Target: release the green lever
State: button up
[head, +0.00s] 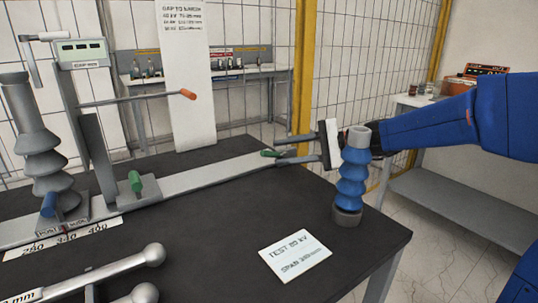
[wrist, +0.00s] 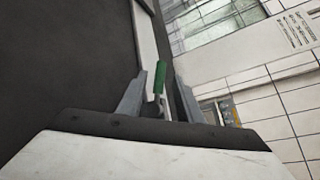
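Nothing appears clamped.
A blue ribbed bushing (head: 351,182) stands upright near the table's right edge, in front of my wrist. A white card (head: 295,253) lies before it. A grey bushing (head: 43,150) and an orange-tipped rod (head: 140,99) are at left. A metal bar with ball ends (head: 105,271) lies in front.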

aim_at(272, 153)
jog(key=shift+x, duration=2.45)
grip_shut()
